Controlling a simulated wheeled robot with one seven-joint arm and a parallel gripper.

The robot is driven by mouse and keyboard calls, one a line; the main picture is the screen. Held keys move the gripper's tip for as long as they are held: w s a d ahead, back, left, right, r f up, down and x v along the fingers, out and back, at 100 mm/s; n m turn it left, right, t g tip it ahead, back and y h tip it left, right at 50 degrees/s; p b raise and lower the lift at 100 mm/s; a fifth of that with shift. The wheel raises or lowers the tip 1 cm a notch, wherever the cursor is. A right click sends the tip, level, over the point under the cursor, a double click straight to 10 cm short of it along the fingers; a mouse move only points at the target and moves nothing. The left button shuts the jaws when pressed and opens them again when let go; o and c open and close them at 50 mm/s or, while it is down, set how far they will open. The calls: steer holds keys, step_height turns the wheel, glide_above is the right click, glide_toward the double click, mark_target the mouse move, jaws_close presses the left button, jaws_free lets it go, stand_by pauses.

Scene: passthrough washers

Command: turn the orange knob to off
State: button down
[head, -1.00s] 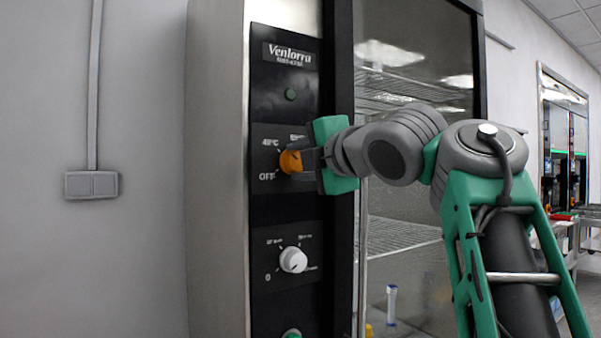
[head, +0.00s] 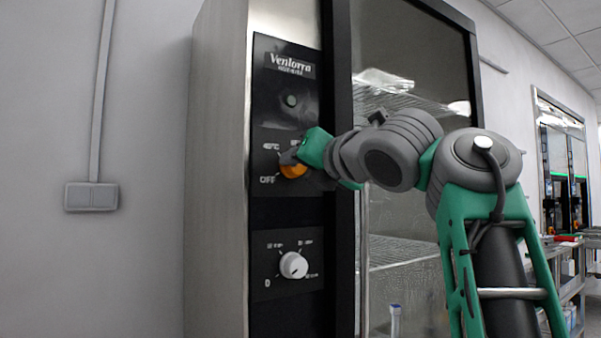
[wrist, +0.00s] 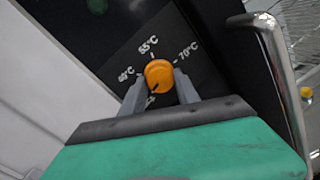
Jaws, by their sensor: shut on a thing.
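The orange knob (head: 294,171) sits on the black control panel (head: 264,214) of the tall steel cabinet. My gripper (head: 291,161) is at the knob, its hand tilted in the head view. In the wrist view the knob (wrist: 158,73) is between the two grey fingers of my gripper (wrist: 159,82), which is shut on it. The labels 40°C, 55°C and 70°C show around the knob. A dark pointer mark on the knob faces down-left in the wrist view, towards a small label partly hidden by the gripper. In the head view, OFF is readable left of the knob.
The glass door (head: 410,60) is close on the right, with a metal handle (wrist: 268,55) near my gripper. A wall switch (head: 91,197) is at left.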

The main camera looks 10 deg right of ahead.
steer(key=shift+n+b, duration=0.45)
steer(key=shift+n, duration=1.25)
steer(key=c, duration=0.9)
jaws_free()
steer(key=shift+d, duration=0.1)
steer(key=v, duration=0.7)
steer(key=shift+s+f, duration=0.2)
steer(key=shift+s, duration=0.15)
